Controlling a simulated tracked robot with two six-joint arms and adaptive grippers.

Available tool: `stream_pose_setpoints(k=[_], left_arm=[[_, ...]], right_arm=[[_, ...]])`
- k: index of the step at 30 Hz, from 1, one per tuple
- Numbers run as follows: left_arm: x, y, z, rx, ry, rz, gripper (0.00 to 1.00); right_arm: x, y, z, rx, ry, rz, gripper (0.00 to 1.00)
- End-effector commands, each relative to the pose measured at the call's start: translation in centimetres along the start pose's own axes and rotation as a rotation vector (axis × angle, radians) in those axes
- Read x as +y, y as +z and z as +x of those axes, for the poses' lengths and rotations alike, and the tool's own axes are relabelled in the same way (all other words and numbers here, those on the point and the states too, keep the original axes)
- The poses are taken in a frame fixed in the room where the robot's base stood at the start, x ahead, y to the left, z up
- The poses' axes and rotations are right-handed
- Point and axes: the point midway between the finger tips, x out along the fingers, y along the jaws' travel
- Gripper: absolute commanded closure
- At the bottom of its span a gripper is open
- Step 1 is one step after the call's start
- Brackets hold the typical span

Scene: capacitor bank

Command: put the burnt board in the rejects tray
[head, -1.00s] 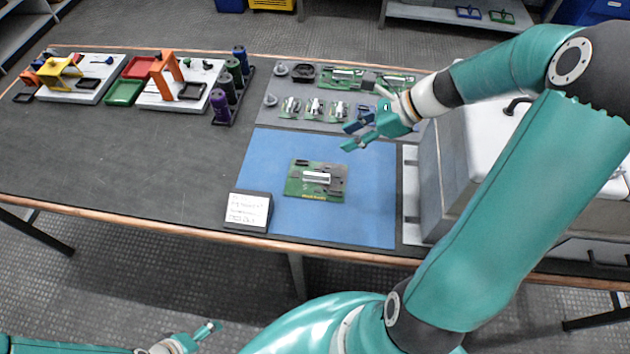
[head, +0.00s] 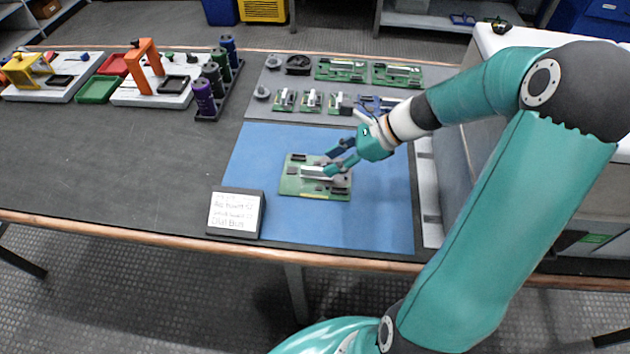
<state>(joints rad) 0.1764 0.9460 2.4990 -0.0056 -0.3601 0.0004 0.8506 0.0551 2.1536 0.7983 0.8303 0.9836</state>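A green circuit board (head: 290,186) with a pale central component lies flat on the blue mat (head: 385,215). Dark patches at its right side may be burn marks or shadow; I cannot tell. My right gripper (head: 332,162) is over the board's upper right part, its fingers apart with nothing between them. Whether the fingertips touch the board is unclear. A red tray (head: 113,64) and a green tray (head: 97,90) stand at the upper left; no readable label marks either as the rejects tray. My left gripper is out of view.
A small sign with handwriting (head: 235,213) stands at the mat's lower left corner. Several smaller boards and parts lie on a grey mat (head: 258,110) behind. A rack of coloured cylinders (head: 207,98) stands left. The table's left middle is clear.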

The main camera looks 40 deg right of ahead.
Motion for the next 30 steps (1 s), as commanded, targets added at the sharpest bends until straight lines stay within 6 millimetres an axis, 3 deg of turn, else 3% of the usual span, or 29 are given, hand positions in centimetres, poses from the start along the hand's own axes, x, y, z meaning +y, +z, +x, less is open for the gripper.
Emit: stream_pose_setpoints(k=[1, 6, 16, 17, 24, 30], left_arm=[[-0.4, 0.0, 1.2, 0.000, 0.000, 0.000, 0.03], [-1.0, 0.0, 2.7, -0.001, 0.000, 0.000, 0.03], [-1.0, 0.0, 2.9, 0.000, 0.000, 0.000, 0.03], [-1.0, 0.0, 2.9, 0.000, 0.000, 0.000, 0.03], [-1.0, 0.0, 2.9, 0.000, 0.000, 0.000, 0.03], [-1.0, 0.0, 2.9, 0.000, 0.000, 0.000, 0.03]], right_arm=[[0.1, -0.4, 1.5, -0.001, 0.004, -0.003, 0.60], [0.1, -0.4, 3.8, 0.000, 0.002, -0.002, 0.60], [0.0, -0.1, 4.4, 0.001, -0.001, 0.001, 0.60], [0.0, -0.1, 4.3, 0.001, -0.001, 0.001, 0.62], [0.0, -0.1, 4.3, 0.001, -0.001, 0.001, 1.00], [0.0, -0.1, 4.3, 0.001, -0.001, 0.001, 1.00]])
